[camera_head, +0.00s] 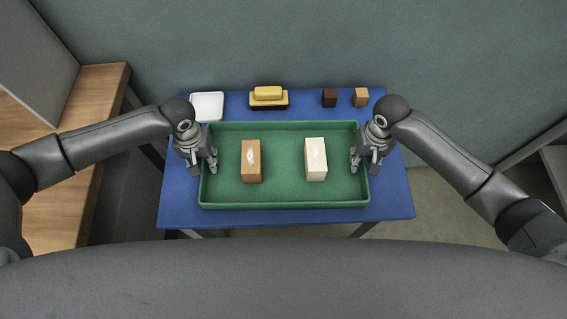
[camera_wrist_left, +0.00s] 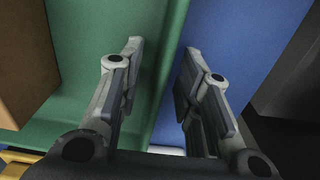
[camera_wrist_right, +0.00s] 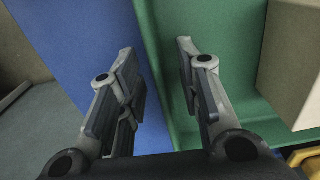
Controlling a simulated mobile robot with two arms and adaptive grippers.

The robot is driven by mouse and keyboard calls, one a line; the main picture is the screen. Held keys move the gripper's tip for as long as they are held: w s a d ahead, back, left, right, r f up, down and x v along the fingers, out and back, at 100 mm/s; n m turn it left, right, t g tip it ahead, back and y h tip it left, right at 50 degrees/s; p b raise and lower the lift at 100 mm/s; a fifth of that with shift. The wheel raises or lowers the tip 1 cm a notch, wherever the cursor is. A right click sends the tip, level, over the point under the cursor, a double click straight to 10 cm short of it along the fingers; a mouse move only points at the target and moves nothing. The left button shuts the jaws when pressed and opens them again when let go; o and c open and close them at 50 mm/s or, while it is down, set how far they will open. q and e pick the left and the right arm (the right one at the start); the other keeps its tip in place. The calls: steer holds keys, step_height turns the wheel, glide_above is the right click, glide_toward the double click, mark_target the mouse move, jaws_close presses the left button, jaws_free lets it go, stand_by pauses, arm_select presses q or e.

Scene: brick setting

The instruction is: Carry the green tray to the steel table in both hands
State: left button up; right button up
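The green tray (camera_head: 285,190) lies on a blue-topped table (camera_head: 392,205) and holds a brown box (camera_head: 251,162) and a cream box (camera_head: 316,160). My left gripper (camera_head: 207,170) is at the tray's left side wall. In the left wrist view its two fingers (camera_wrist_left: 162,55) are apart, one on each side of the wall (camera_wrist_left: 165,75), with gaps showing. My right gripper (camera_head: 359,166) is at the right side wall. In the right wrist view its fingers (camera_wrist_right: 155,52) are also apart, on either side of the wall (camera_wrist_right: 152,60). I cannot identify a steel table for certain.
Behind the tray are a white dish (camera_head: 207,105), a yellow-topped dark block (camera_head: 268,98), a dark brown cube (camera_head: 329,97) and a light brown cube (camera_head: 361,97). A wooden bench (camera_head: 62,205) stands at left. A grey structure (camera_head: 555,160) shows at the right edge.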

arm_select(q)
steer(key=shift+f, duration=0.1)
arm_select(e)
steer(key=shift+f, duration=0.15)
arm_select(q)
jaws_close()
arm_select(e)
jaws_close()
